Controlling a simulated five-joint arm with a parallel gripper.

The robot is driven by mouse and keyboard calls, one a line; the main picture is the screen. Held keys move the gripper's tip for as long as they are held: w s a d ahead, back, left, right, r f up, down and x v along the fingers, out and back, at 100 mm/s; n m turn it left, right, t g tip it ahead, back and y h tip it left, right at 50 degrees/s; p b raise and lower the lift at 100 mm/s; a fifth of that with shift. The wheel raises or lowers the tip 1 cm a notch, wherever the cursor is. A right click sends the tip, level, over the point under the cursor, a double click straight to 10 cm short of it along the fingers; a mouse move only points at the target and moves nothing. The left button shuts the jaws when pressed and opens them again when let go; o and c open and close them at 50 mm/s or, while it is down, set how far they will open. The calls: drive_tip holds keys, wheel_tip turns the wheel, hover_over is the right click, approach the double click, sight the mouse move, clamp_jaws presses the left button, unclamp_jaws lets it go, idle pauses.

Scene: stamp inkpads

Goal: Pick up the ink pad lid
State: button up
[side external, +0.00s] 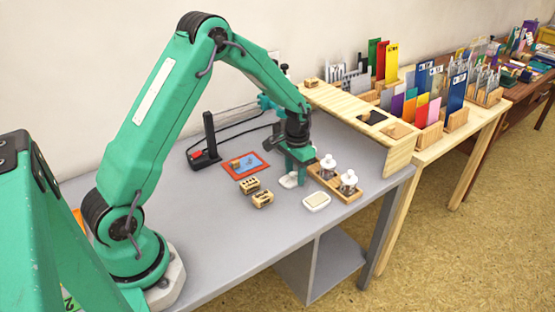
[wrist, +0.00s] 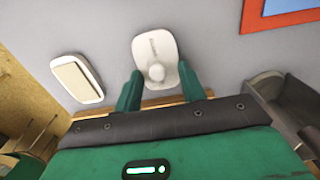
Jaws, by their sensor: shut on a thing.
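The ink pad lid is a white rounded piece with a raised knob. It shows in the wrist view (wrist: 155,42) between my fingertips, and partly behind my gripper in the side view (side external: 288,182). My gripper (side external: 297,179) points down over the grey table. Its two green fingers (wrist: 160,80) are shut on the lid, one on each side of its narrower, knobbed end. The lid is at or close to the table top; I cannot tell if it touches. The open ink pad (side external: 316,201), cream in a white case, lies beside it and also shows in the wrist view (wrist: 77,78).
A wooden tray (side external: 345,196) with two glass jars stands right of my gripper. A black-posted device (side external: 207,145) stands farther back.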

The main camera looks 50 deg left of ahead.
drive_tip(key=shift+r, duration=0.2)
drive_tip(key=shift+r, duration=0.2)
wheel_tip(320, 180, up, 3)
drive_tip(key=shift+r, duration=0.1)
approach(320, 198)
drive_tip(key=s+r, duration=0.3)
drive_tip(key=s, duration=0.1)
drive_tip(key=shift+a, duration=0.1)
drive_tip(key=shift+w+f, duration=0.1)
idle(0.5)
drive_tip(key=shift+w+f, duration=0.65)
drive_tip(key=shift+w, duration=0.35)
drive_tip(key=shift+w+f, duration=0.65)
drive_tip(key=shift+w, duration=0.35)
drive_tip(key=shift+f, duration=0.15)
drive_tip(key=shift+f, duration=3)
